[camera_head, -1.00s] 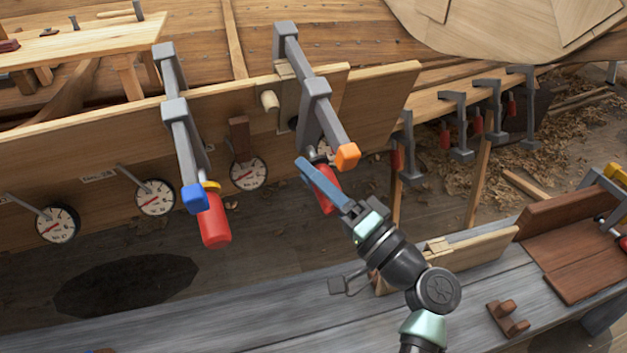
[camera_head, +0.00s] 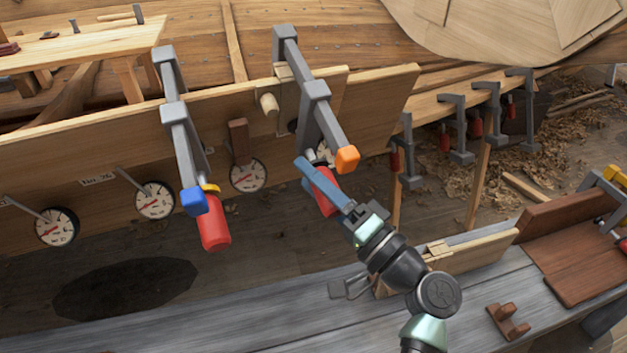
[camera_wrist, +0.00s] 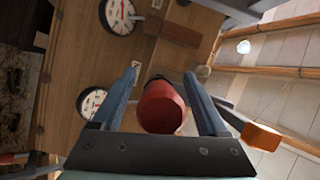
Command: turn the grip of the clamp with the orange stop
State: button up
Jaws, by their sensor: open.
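The clamp with the orange stop (camera_head: 347,159) is a grey bar clamp gripping the plank near the middle of the head view. Its red grip (camera_head: 325,194) hangs below the bar, partly hidden behind my gripper's blue fingers. In the wrist view the red grip (camera_wrist: 161,107) stands between my two fingers, its round end facing the camera, with a gap showing on both sides. The orange stop (camera_wrist: 261,137) is right of the right finger there. My gripper (camera_head: 312,176) is open around the red grip; it also shows in the wrist view (camera_wrist: 162,92).
A second clamp with a blue stop (camera_head: 195,200) and red grip (camera_head: 214,235) is to the left. Dial gauges (camera_head: 155,201) hang along the plank. A grey bench (camera_head: 240,315) lies below my arm. Several smaller clamps (camera_head: 459,125) stand at right.

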jog(key=v, duration=1.3)
jog(key=shift+a, duration=0.1)
dwell(0.8)
jog(key=w+a+r+n+h, duration=0.1)
jog(key=w+a+n+h, duration=0.1)
jog(key=w+n, duration=0.1)
jog(key=w+a+r+n+t+h, duration=0.1)
jog(key=w+a+n+h, duration=0.1)
jog(key=w+a, duration=0.1)
jog(key=w+a+n+h, duration=0.2)
jog(key=w+a+n, duration=0.1)
jog(key=w, duration=0.1)
jog(key=shift+a+r+n+t+h+p, duration=0.2)
jog(key=shift+r+n+t+h+p, duration=0.1)
jog(key=shift+r+h, duration=0.1)
dwell(0.3)
grip_shut()
dwell(0.4)
